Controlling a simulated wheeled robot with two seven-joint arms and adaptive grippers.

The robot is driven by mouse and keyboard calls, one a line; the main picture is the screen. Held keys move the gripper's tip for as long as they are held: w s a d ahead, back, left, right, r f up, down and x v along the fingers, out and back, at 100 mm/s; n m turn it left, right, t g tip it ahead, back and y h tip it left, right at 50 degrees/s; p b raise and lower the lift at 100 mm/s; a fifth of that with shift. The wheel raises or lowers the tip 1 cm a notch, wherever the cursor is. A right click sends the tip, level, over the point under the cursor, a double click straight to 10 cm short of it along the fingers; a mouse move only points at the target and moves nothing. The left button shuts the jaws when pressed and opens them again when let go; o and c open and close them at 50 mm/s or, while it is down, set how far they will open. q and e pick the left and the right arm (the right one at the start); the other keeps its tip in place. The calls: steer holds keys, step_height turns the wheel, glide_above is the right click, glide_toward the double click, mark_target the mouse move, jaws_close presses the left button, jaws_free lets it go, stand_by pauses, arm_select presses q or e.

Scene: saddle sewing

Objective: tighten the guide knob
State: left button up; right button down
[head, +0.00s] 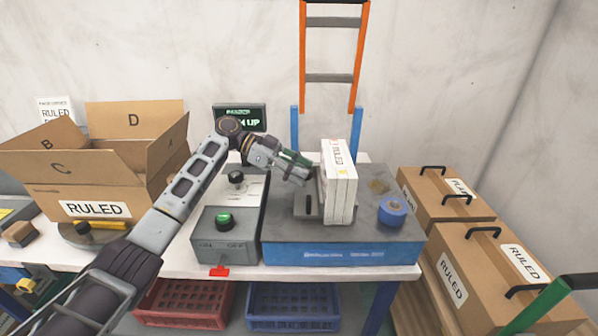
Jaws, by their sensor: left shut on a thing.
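My left gripper (307,177) reaches in from the left over the grey table top of the blue-sided machine (322,252). Its fingers are shut at the upper left of the grey slotted guide (309,206), where the guide knob would be. The knob itself is hidden by the fingers, so I cannot see its shape or how tight it is. A white stack of booklets (341,192) with a RULED label stands upright at the right side of the guide. My right gripper is not in view.
A blue roll (392,211) lies on the machine's right. A control box with a green button (224,219) and a black knob (236,178) stand left, under my arm. An open carton (135,150) is at far left; closed cartons (487,275) are at right.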

arm_select(q)
steer(key=shift+f+m+g, duration=0.1)
steer(key=shift+m+g, duration=0.2)
stand_by(0.4)
steer(key=o, duration=1)
steer(key=shift+r, duration=0.25)
steer(key=shift+r, duration=4.8)
